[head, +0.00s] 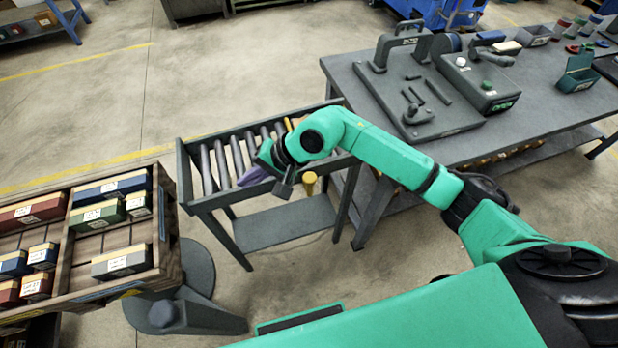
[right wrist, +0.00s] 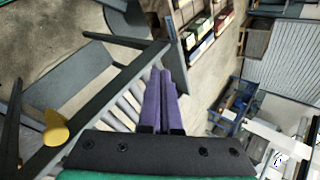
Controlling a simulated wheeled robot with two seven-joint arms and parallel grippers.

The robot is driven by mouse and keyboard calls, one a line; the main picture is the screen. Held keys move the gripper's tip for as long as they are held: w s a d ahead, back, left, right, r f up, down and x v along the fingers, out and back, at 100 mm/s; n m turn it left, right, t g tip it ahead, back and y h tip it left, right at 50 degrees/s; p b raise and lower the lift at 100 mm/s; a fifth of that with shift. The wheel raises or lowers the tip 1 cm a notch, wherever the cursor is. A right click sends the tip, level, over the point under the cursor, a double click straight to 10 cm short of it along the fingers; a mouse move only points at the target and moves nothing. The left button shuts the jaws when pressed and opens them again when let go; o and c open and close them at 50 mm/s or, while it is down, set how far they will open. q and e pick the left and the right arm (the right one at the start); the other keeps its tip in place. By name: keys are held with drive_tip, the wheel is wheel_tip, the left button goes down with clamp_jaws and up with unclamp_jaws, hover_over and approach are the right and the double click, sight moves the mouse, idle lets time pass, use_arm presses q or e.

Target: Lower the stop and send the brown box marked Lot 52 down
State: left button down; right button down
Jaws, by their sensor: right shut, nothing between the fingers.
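My right gripper (head: 248,178) is over the left part of the roller conveyor (head: 184,162). In the right wrist view its purple fingers (right wrist: 161,78) are together and empty. A yellow round knob (head: 310,179) is at the conveyor's near side, right of the gripper; it also shows in the right wrist view (right wrist: 55,128). I cannot tell whether it belongs to the stop. Brownish-red boxes (head: 30,211) with white labels lie in the wooden crate at the left. The labels are too small to read, so I cannot tell which is Lot 52. My left gripper is not in view.
The wooden crate (head: 168,215) also holds blue, green and grey boxes. A dark grey stand (head: 197,265) is between crate and conveyor.

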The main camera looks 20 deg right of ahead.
drive_tip(key=w+d+f+n+h, duration=0.1)
drive_tip(key=d+f+n+h, duration=0.1)
drive_tip(key=d+h, duration=0.2)
drive_tip(key=w+d+f+n+h, duration=0.2)
drive_tip(key=d+n+h, duration=0.1)
drive_tip(key=d, duration=0.8)
drive_tip(key=shift+d+f+h, duration=0.25)
drive_tip(key=shift+f+h, duration=0.15)
drive_tip(key=shift+h, duration=0.4)
drive_tip(key=shift+w, duration=0.15)
